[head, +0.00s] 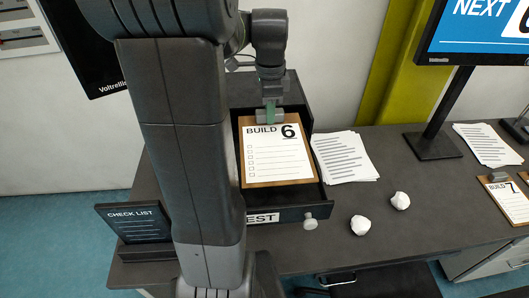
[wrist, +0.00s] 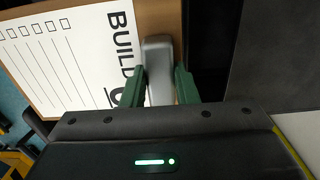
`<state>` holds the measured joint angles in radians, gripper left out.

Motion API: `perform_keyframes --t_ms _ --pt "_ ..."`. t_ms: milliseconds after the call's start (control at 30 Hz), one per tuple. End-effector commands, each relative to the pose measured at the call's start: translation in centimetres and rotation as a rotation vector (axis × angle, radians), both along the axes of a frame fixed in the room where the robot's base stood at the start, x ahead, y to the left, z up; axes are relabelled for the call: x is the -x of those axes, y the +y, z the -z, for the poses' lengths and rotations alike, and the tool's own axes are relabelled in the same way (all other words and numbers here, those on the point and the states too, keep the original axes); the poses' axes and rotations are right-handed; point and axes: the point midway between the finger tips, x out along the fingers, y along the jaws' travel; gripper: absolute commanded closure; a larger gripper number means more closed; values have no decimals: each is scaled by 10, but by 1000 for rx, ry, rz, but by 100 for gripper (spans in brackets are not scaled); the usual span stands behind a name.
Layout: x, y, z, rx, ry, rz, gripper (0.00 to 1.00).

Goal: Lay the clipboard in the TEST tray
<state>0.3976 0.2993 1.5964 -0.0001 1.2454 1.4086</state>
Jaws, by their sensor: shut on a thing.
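The clipboard (head: 279,160) has a brown board and a white sheet reading BUILD 6. In the head view it is over the open, dark TEST tray (head: 318,195), within its outline; I cannot tell if it touches the floor. My gripper (head: 270,117) is at the clipboard's top edge, shut on its metal clip. In the wrist view the green fingertips (wrist: 158,88) stand on both sides of the grey clip, and the clipboard (wrist: 65,60) extends to the left. My arm hides part of the tray's left side in the head view.
Right of the tray lie a paper stack (head: 344,157) and two crumpled paper balls (head: 360,225) (head: 400,200). A BUILD 7 clipboard (head: 507,199) and a monitor (head: 480,35) are farther right. A CHECK LIST sign (head: 135,222) stands at left.

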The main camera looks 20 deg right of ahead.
Motion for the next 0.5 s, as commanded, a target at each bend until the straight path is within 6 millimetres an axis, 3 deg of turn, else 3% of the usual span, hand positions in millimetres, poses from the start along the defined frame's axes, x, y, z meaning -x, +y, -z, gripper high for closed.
perform_keyframes --t_ms 300,500 --pt "1 0 51 -2 5 1 100" --pt "1 0 71 -2 4 0 100"
